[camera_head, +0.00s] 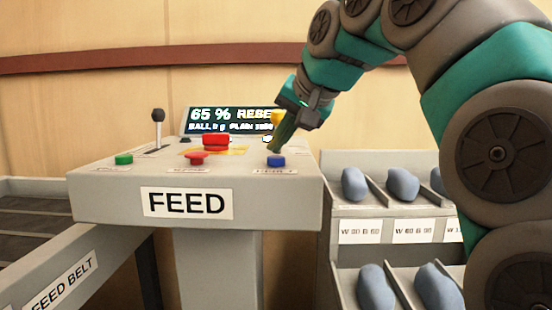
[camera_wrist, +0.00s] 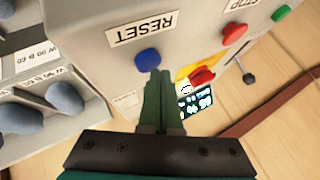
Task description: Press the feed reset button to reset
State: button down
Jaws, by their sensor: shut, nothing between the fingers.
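The blue button (camera_head: 276,161) is at the right front of the grey FEED console (camera_head: 278,199). In the wrist view the blue button (camera_wrist: 147,60) sits beside a white label (camera_wrist: 143,28) reading RESET, upside down. My gripper (camera_head: 273,151) is shut and empty, pointing down with its tips just at or above the blue button. In the wrist view my gripper (camera_wrist: 160,74) has its fingertips at the button's edge. I cannot tell whether they touch it.
A green button (camera_head: 124,159), a red button (camera_head: 196,158), a large red button (camera_head: 216,140) and a lever (camera_head: 158,127) share the console. A display (camera_head: 210,127) reading 65 % stands behind. A rack (camera_head: 390,212) of blue-grey pillows is on the right, the feed belt (camera_head: 60,282) on the left.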

aim_at(278, 158)
jog(key=shift+f, duration=0.45)
dwell(0.7)
jog(key=shift+r, duration=0.1)
jog(key=shift+r+p, duration=0.55)
jog(key=shift+r, duration=0.25)
notch_tip(278, 158, up, 3)
jog(key=p, duration=0.2)
jog(key=shift+r+p, duration=0.1)
jog(key=shift+p, duration=0.2)
jog(key=shift+w+r, duration=0.15)
jog(key=shift+r, duration=0.8)
